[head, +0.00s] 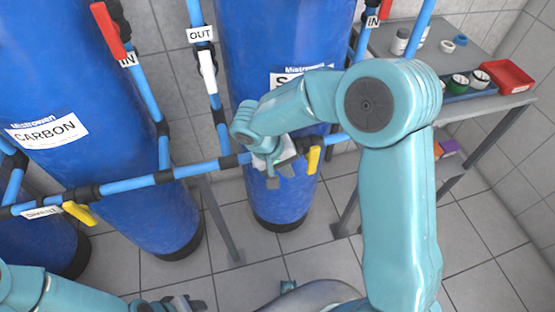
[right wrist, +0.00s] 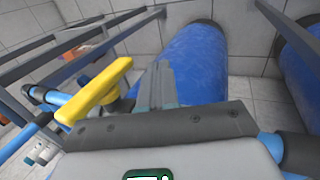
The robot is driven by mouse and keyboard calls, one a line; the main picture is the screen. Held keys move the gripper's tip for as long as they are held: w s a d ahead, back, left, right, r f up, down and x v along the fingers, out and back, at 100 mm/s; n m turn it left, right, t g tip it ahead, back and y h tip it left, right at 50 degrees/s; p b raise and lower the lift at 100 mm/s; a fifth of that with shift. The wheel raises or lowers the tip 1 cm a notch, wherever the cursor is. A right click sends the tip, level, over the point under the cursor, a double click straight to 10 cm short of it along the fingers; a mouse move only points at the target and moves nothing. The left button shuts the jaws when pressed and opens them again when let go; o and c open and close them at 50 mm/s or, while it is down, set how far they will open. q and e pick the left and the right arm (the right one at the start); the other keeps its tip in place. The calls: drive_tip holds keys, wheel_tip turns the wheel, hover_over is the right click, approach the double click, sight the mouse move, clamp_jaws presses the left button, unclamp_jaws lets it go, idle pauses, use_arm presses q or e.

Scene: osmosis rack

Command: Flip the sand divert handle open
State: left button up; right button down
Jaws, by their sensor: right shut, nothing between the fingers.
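The sand divert handle is a yellow lever (head: 314,158) on the blue horizontal pipe in front of the sand tank (head: 245,50). In the head view it hangs down from the pipe. My right gripper (head: 276,181) is just left of it, fingers shut and empty. In the right wrist view the yellow handle (right wrist: 95,92) lies left of my shut fingers (right wrist: 157,85); whether they touch is unclear. My right wrist hides part of the pipe and valve. My left gripper (head: 185,303) is at the bottom edge, partly cut off, its jaws unclear.
The carbon tank (head: 60,80) stands left, with another yellow handle (head: 80,213) by a DIVERT label. A red handle (head: 108,30) and a white handle (head: 208,70) sit on upright pipes. A grey table (head: 460,60) with bottles and a red tray (head: 507,76) stands right.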

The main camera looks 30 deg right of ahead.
sight(307, 171)
drive_tip(key=shift+s+d+r, duration=0.1)
drive_tip(key=shift+s+d, duration=0.1)
drive_tip(key=shift+d, duration=0.6)
drive_tip(key=shift+s+d+r, duration=0.1)
drive_tip(key=shift+s+d, duration=0.05)
drive_tip(key=shift+d, duration=0.65)
drive_tip(key=shift+f, duration=0.1)
drive_tip(key=h+b, duration=0.1)
drive_tip(key=b, duration=0.1)
drive_tip(key=h+b, duration=0.2)
drive_tip(key=shift+d+f+g, duration=0.2)
drive_tip(key=shift+f+g, duration=0.15)
drive_tip(key=shift+g, duration=0.05)
